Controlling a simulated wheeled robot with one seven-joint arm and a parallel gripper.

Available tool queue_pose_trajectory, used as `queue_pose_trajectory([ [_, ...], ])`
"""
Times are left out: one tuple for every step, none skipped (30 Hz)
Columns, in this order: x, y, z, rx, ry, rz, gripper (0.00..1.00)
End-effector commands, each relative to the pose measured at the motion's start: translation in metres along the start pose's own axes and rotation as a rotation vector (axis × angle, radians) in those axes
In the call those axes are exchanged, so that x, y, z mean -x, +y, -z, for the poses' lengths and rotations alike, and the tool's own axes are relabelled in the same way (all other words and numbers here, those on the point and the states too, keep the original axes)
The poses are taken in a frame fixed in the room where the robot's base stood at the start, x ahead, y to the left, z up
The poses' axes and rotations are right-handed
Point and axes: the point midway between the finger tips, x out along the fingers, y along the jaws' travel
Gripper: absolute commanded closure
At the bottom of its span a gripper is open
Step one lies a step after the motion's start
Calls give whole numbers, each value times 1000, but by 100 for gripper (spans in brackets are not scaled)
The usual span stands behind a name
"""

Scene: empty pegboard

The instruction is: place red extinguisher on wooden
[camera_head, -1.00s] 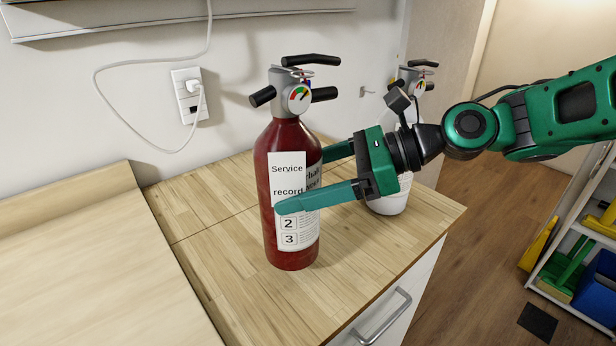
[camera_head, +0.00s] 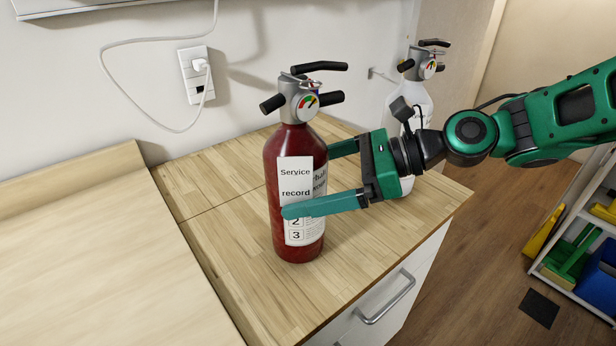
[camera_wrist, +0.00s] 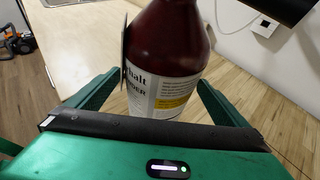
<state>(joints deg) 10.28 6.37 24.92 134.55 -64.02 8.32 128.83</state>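The red extinguisher (camera_head: 275,165) stands upright over the wooden tabletop (camera_head: 215,235), its gauge and black handles at the top and a white service label on its front. My gripper (camera_head: 312,180) reaches in from the right with its teal fingers around the middle of the body. One finger crosses the label; the other is partly hidden behind the body. In the wrist view the red body (camera_wrist: 170,50) fills the space between the fingers, so the gripper looks shut on it. The base is at or just above the wood; I cannot tell if it touches.
A white extinguisher (camera_head: 420,95) stands behind my gripper near the wall. A pale raised counter (camera_head: 90,250) is at the left. A wall outlet (camera_head: 195,75) with a cable is behind. A drawer handle (camera_head: 385,298) is below the front edge. Wood is clear around the base.

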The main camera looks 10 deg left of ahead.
Motion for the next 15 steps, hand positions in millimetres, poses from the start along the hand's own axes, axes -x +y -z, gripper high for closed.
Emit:
queue_pose_trajectory([
  [0, 0, 0, 0, 0, 0, 2],
  [0, 0, 0, 0, 0, 0, 2],
  [0, 0, 0, 0, 0, 0, 2],
  [0, 0, 0, 0, 0, 0, 2],
  [0, 0, 0, 0, 0, 0, 2],
  [0, 0, 0, 0, 0, 0, 2],
  [0, 0, 0, 0, 0, 0, 2],
  [0, 0, -1, 1, 0, 0, 2],
  [2, 0, -1, 0, 0, 1, 2],
  [3, -1, -1, 0, 0, 1, 2],
  [6, -1, -1, 0, -1, 2, 2],
  [10, -1, -1, -1, 0, 3, 2],
  [14, -2, -1, -1, 1, 4, 2],
  [18, -2, -1, -1, 0, 4, 2],
  [25, -2, -1, -1, 0, 4, 2],
])
